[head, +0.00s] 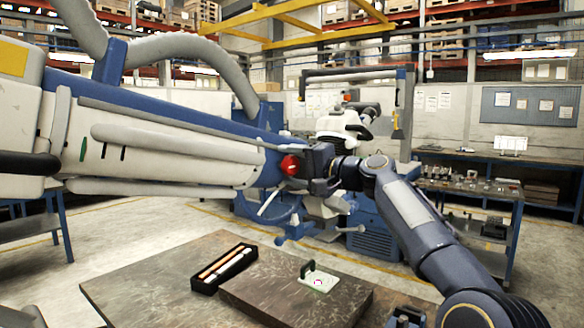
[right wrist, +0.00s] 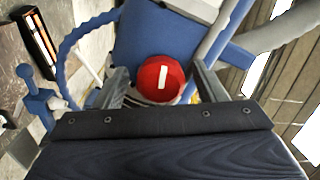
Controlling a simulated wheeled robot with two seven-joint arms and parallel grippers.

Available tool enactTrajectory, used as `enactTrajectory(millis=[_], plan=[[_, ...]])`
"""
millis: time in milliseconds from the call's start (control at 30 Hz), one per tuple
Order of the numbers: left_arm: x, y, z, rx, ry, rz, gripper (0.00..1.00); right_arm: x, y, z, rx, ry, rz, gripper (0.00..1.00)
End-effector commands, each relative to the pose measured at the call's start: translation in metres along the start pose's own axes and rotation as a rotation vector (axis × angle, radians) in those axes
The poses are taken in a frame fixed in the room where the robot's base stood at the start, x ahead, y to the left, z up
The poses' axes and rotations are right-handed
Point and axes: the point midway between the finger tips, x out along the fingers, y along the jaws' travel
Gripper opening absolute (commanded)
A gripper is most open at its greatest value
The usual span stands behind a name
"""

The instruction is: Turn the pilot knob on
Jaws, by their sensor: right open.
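In the right wrist view the red knob (right wrist: 150,76) shows a white bar mark, close to upright in the picture. My right gripper (head: 306,166) reaches the knob from the right in the head view. Its two fingers (right wrist: 160,76) are open, one on each side of the knob, with visible gaps in the wrist view. Whether a fingertip touches it is unclear. My left gripper is not in view.
A table (head: 150,290) below holds a black box with pens (head: 224,268) and a pale plate with a dark handle (head: 318,280). A blue and white machine (head: 340,125) stands behind the gripper. Blue curved handle parts (right wrist: 75,50) lie left of the knob in the wrist view.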

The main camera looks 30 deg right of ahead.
Motion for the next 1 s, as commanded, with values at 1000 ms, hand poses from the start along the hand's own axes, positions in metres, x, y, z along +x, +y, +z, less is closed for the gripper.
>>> enactTrajectory(millis=[1000], plan=[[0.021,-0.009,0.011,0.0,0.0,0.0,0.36,-0.077,0.001,0.0,0.0,0.0,0.001,0.65]])
